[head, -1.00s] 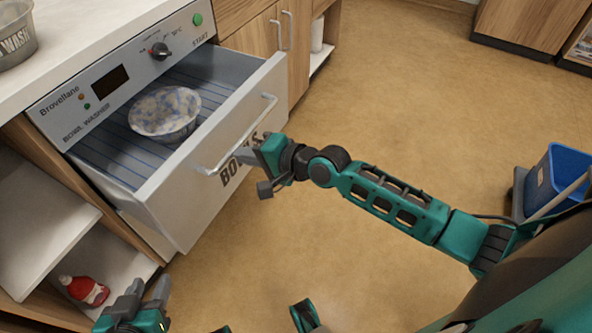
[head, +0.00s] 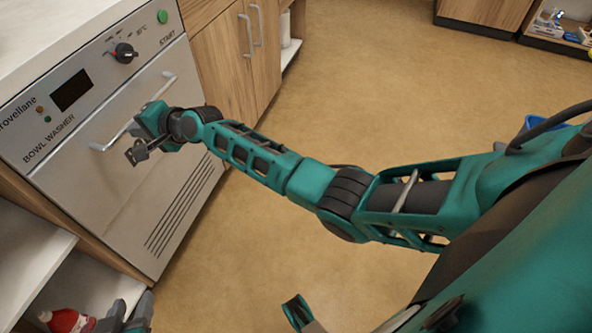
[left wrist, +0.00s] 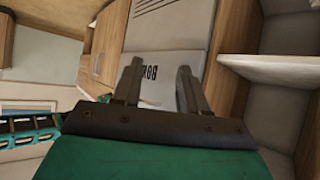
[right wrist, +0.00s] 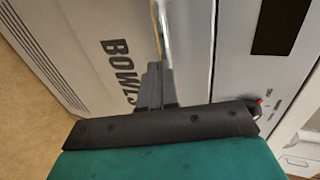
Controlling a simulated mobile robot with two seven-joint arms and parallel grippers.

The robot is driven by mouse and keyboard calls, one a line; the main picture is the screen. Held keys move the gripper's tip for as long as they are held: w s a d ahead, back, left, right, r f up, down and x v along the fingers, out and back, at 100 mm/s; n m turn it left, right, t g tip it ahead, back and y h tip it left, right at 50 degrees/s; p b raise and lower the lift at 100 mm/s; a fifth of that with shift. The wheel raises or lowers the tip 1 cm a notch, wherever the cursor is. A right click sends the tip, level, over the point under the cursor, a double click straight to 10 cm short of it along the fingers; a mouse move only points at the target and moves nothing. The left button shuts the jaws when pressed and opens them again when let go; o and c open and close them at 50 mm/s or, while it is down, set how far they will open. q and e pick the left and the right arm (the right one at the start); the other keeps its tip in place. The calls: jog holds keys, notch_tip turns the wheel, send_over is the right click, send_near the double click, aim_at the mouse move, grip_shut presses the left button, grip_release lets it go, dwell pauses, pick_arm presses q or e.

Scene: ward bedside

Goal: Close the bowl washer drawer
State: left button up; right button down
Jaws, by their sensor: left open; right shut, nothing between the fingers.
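The bowl washer (head: 47,122) stands at the left of the head view. Its drawer (head: 88,188) looks flush with the control panel above it, and no gap shows from here. The bowl is out of sight. The drawer handle (head: 104,144) runs across the upper front. My right gripper (head: 137,150) is shut and empty at the drawer front beside the handle. In the right wrist view, its fingers (right wrist: 155,85) point at the front, close to the handle (right wrist: 163,35); contact is unclear. My left gripper (head: 131,314) is open and empty, low in front of the shelves.
A red and white bottle (head: 68,320) lies on the lower open shelf (head: 95,287) at the left. Wooden cabinets (head: 235,50) stand beyond the washer. The floor (head: 370,90) to the right is clear, with a blue bin (head: 535,123) partly hidden behind my arm.

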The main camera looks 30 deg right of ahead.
pick_arm(q)
jog(key=shift+w+d+r, duration=0.1)
jog(key=shift+w+r, duration=0.2)
jog(key=shift+r, duration=0.15)
pick_arm(e)
jog(key=shift+w+a+r, duration=0.2)
jog(key=shift+w+a, duration=0.05)
jog(key=shift+w, duration=0.15)
jog(key=shift+r, duration=0.1)
pick_arm(q)
jog(key=shift+s+d+f, duration=0.1)
jog(key=shift+f, duration=0.1)
